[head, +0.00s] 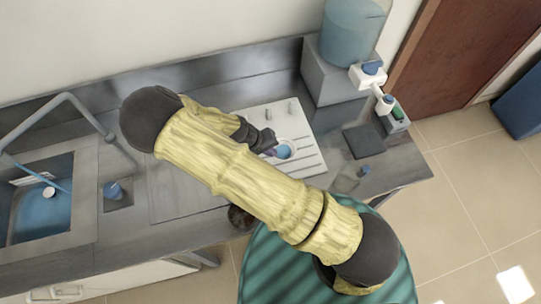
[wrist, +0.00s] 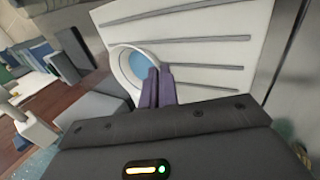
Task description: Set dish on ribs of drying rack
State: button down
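The dish (head: 285,151) is a small round white bowl with a blue inside, at the right part of the white drying rack (head: 307,163). In the wrist view the dish (wrist: 122,65) lies over the rack's left edge area, beside the dark ribs on the rack (wrist: 210,28). My gripper (head: 270,150) reaches the dish from the left. In the wrist view the purple fingertips of my gripper (wrist: 159,84) are close together at the dish's near rim and look shut on it. Whether the dish touches the ribs cannot be told. My arm hides the rack's lower left part.
A water container (head: 352,35) on a grey box stands behind the rack. White dispensers (head: 368,75) and a dark square plate (head: 362,141) are to the right. The sink (head: 42,205) is at the left.

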jog(key=shift+f, duration=0.1)
jog(key=shift+f+p, duration=0.65)
jog(key=shift+f, duration=1.35)
jog(key=shift+f, duration=0.2)
jog(key=c, duration=1.7)
grip_release()
jog(key=shift+r, duration=0.1)
jog(key=shift+r, duration=0.1)
